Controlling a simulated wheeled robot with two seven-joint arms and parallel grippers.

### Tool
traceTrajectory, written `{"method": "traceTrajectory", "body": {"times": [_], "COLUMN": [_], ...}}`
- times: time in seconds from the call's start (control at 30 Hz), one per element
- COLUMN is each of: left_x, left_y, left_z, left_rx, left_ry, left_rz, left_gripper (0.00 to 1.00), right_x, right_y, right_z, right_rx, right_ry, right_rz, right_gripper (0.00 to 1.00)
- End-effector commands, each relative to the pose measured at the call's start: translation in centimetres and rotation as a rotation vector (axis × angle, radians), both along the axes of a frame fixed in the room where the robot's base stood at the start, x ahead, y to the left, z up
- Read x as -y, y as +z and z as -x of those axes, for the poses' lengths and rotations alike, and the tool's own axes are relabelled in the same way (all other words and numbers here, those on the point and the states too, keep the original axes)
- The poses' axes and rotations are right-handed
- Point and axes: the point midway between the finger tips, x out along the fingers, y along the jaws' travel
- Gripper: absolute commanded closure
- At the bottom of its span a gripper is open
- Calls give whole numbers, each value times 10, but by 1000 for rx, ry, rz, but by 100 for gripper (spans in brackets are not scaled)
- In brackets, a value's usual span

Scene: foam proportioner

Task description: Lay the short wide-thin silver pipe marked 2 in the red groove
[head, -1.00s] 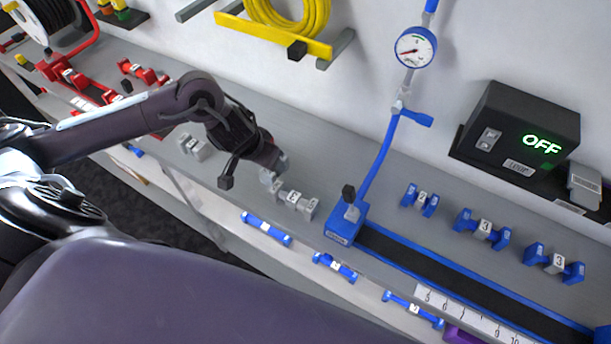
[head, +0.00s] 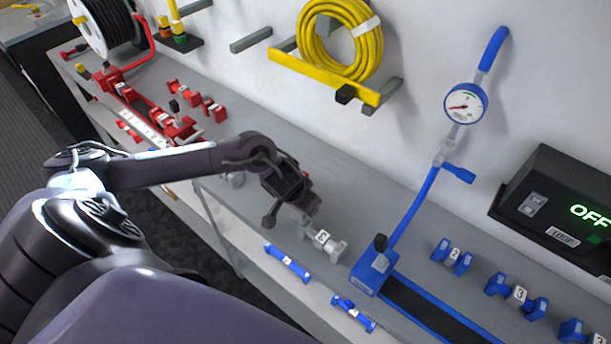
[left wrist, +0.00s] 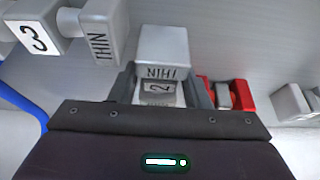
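The silver pipe marked 2 (left wrist: 160,88) shows in the left wrist view with its wide end, lettered THIN, toward the top. My left gripper (left wrist: 162,92) has one finger close on each side of its labelled middle and appears shut on it. In the head view my left gripper (head: 303,208) is low over the bench, beside the silver pipe marked 3 (head: 322,239); the held pipe is mostly hidden there. Whether it touches the bench I cannot tell. The red groove (head: 148,111) is in the red fixture at the far left of the bench. My right gripper is out of view.
Red pieces (head: 213,108) lie beside the red fixture. Another silver piece (head: 235,179) is partly behind my left arm. The blue fixture (head: 373,270) with gauge (head: 466,103) stands to the right, with blue-ended pieces (head: 452,254) beyond it. Bench between gripper and red pieces looks mostly clear.

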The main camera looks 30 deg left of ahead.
Motion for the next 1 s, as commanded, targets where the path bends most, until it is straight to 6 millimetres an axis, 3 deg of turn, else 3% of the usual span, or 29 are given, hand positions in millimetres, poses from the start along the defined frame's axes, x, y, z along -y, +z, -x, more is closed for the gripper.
{"method": "traceTrajectory", "body": {"times": [0.03,0.3,0.67,0.87,1.0], "left_x": [0,0,0,0,0], "left_y": [0,1,9,38,71], "left_z": [0,0,-1,-1,-2], "left_rx": [0,1,2,5,7], "left_ry": [0,1,0,-1,-2], "left_rz": [0,0,1,1,0], "left_gripper": [64,98,98,98,98], "right_x": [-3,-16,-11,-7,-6], "right_y": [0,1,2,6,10], "right_z": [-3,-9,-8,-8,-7], "right_rx": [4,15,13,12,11], "right_ry": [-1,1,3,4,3], "right_rz": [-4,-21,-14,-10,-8], "right_gripper": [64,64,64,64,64]}}
